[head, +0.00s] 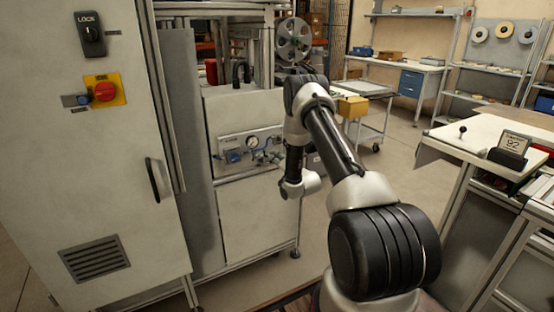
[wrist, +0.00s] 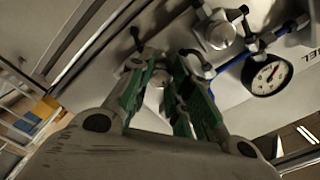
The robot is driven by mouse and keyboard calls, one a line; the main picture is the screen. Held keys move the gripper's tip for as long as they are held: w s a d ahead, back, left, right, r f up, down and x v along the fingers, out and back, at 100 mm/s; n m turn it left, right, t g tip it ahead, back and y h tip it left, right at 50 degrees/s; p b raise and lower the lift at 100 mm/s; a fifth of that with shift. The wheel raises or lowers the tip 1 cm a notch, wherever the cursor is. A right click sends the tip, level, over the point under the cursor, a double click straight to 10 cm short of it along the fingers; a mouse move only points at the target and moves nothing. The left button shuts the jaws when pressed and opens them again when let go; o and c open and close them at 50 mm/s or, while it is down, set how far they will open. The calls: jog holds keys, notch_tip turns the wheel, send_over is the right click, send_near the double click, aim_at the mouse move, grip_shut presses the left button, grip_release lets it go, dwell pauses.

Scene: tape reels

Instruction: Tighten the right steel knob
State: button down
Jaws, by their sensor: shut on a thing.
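In the wrist view, my gripper (wrist: 163,72) reaches up to a pale panel. Its two green-padded fingers are closed around a small steel knob (wrist: 154,78), which is mostly hidden between them. A second steel knob or fitting (wrist: 216,33) is on the panel up and to the right, clear of the fingers. In the head view, the control panel (head: 236,140) carries fittings and gauges on the pale machine. My arm comes down in front of its right side, and I cannot make out the fingertips or the gripped knob there.
A round gauge (wrist: 268,74) and blue tubing (wrist: 235,58) are close to the right finger. A grey cabinet (head: 120,205) with a red switch (head: 105,91) stands at left. A workbench (head: 490,135) stands at right. Open floor lies between.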

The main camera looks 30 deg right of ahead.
dwell(0.3)
jog(key=c, duration=1.3)
grip_release()
jog(key=s, duration=1.2)
jog(key=shift+d, duration=0.25)
